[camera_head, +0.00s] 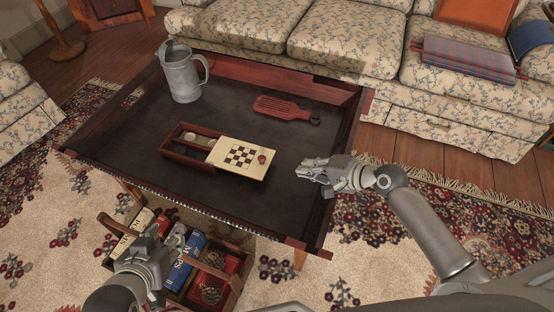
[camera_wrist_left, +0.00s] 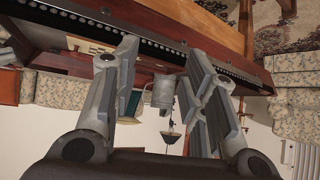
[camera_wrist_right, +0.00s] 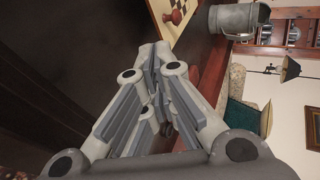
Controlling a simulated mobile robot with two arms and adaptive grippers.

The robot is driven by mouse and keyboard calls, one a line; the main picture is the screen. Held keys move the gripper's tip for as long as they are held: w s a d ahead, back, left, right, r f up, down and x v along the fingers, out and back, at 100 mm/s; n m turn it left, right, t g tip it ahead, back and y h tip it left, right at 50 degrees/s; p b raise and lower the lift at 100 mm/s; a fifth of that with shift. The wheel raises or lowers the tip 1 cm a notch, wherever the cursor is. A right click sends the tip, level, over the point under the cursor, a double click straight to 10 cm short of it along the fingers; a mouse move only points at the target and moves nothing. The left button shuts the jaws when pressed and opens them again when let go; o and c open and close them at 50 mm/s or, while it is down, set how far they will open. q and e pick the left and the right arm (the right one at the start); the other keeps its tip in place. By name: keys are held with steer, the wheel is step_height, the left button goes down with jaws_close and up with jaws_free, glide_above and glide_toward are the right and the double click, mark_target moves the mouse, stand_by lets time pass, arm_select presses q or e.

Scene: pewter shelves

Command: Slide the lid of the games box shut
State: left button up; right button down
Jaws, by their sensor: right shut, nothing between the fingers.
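The games box (camera_head: 173,153) is a dark red wooden box on the low table. Its cream lid (camera_head: 222,158), with a chequered board and a small red knob (camera_head: 262,159), is slid toward the right. The left part of the box is open and pale round pieces show inside. The lid and the knob (camera_wrist_right: 175,17) also show at the top of the right wrist view. My right gripper (camera_head: 310,172) is shut and empty, to the right of the lid and apart from it. My left gripper (camera_head: 170,238) is open and empty, below the table's near edge, over the basket.
A grey metal jug (camera_head: 181,78) stands at the table's back left. A red slatted paddle (camera_head: 281,108) lies behind the box. A basket (camera_head: 233,288) of books stands on the rug before the table (camera_head: 110,150). Bare tabletop surrounds the box.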

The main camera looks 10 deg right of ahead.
steer(key=b+x, duration=0.1)
steer(key=x, duration=0.4)
steer(key=shift+w+a+f+b, duration=0.2)
steer(key=shift+w+f+b, duration=0.05)
steer(key=shift+b, duration=0.1)
steer(key=w+a, duration=0.1)
steer(key=w+a+b, duration=0.1)
steer(key=w+a, duration=0.1)
steer(key=shift+w+f, duration=0.15)
steer(key=shift+f, duration=0.2)
arm_select(q)
steer(key=w+d+r+t+h, duration=0.1)
steer(key=w+d+r+t, duration=0.1)
steer(key=r, duration=0.5)
steer(key=w+d+r+t+h, duration=0.1)
steer(key=w+r+t+h, duration=0.1)
steer(key=w+r+t, duration=0.2)
steer(key=shift+w+d+r+t, duration=0.4)
steer(key=shift+r+t, duration=1.15)
steer(key=shift+t, duration=0.15)
arm_select(e)
steer(key=shift+w+a, duration=0.25)
steer(key=shift+a, duration=0.05)
